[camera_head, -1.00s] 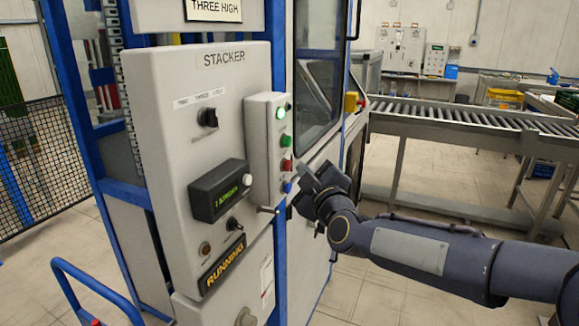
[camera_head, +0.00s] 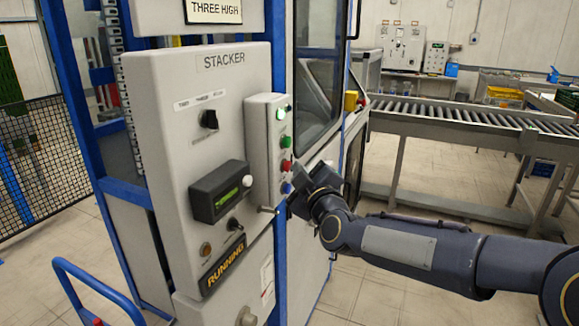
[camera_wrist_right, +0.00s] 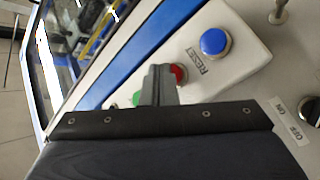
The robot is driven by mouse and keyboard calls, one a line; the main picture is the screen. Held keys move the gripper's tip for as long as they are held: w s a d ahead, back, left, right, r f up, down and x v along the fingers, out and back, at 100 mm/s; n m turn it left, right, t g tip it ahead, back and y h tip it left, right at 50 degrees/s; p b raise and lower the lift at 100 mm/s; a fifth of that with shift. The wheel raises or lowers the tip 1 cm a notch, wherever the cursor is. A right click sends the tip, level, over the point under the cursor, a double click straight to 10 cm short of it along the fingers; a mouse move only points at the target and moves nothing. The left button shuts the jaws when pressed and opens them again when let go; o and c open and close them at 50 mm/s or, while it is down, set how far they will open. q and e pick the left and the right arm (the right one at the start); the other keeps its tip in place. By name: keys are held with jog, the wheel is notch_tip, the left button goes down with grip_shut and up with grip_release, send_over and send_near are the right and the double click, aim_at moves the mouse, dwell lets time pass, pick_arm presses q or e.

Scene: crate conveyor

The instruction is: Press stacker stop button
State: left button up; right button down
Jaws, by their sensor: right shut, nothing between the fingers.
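The stacker panel (camera_head: 165,130) is a grey cabinet face with a narrow button box (camera_head: 262,150) on its right side. On the box are a lit indicator (camera_head: 280,114), a green button (camera_head: 285,142), a red button (camera_head: 286,166) and a blue button (camera_head: 286,188). My right gripper (camera_head: 298,174) is shut and empty, just right of the red button. In the right wrist view, the closed fingertips (camera_wrist_right: 160,78) partly cover the red button (camera_wrist_right: 179,74); whether they touch it I cannot tell. The blue button (camera_wrist_right: 214,41) labelled RESET is clear; the green one (camera_wrist_right: 137,98) is mostly hidden.
A display (camera_head: 220,192), a selector knob (camera_head: 209,119) and a toggle (camera_head: 267,210) stick out of the panel. A sign (camera_head: 223,266) reads RUNNING. A roller conveyor (camera_head: 450,120) runs behind my right arm. A blue rail (camera_head: 95,285) stands at lower left.

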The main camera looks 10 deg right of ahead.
jog(key=shift+w+a, duration=0.1)
jog(key=shift+a, duration=0.1)
jog(key=shift+d, duration=0.1)
dwell(0.5)
jog(key=shift+s+d+b, duration=0.3)
jog(key=shift+s+d, duration=0.15)
jog(key=shift+d, duration=0.15)
jog(key=s+d+b, duration=0.1)
jog(key=d, duration=0.1)
jog(key=s+d+b, duration=0.1)
jog(key=d+b, duration=0.1)
jog(key=shift+s, duration=0.4)
dwell(0.5)
